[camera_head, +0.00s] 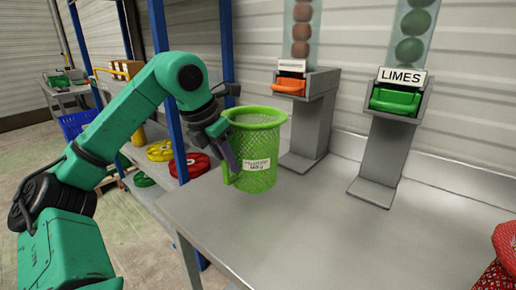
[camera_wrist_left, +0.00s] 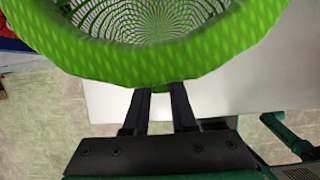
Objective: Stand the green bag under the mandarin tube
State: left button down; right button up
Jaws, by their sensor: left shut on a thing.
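The green mesh bag (camera_head: 255,150) is upright and open at the top, with a white label on its front. My left gripper (camera_head: 226,152) is shut on the left side of the bag, and the bag's rim (camera_wrist_left: 165,62) fills the top of the left wrist view. I cannot tell whether the bag's bottom touches the table. The mandarin tube (camera_head: 302,30) holds orange fruit above an orange gate (camera_head: 290,84) on a grey stand. The bag is in front and to the left of that stand (camera_head: 309,125). My right gripper is out of view.
The grey table (camera_head: 330,235) is clear in front of the stands. A limes tube (camera_head: 412,35) with a green gate (camera_head: 395,100) stands to the right. A red mesh bag (camera_head: 505,255) is at the right edge. A blue-post shelf (camera_head: 170,95) with coloured rolls is on the left.

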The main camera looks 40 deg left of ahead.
aim_at(239, 124)
pick_arm(q)
jog(key=w+f, duration=0.1)
jog(key=w, duration=0.2)
jog(key=w+f+p, duration=0.1)
jog(key=w, duration=0.2)
jog(key=w+f, duration=0.2)
jog(key=w, duration=0.1)
jog(key=shift+a, duration=0.1)
jog(key=shift+r+p, duration=0.15)
jog(key=shift+p, duration=0.15)
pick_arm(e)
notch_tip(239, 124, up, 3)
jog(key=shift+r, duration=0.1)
pick_arm(q)
jog(key=c, duration=0.7)
grip_release()
jog(key=shift+c, duration=0.2)
jog(key=p+v, duration=0.2)
jog(key=v, duration=0.9)
jog(key=shift+r+p, duration=0.15)
jog(key=shift+p, duration=0.25)
jog(key=shift+s+r, duration=0.2)
jog(key=shift+r, duration=0.2)
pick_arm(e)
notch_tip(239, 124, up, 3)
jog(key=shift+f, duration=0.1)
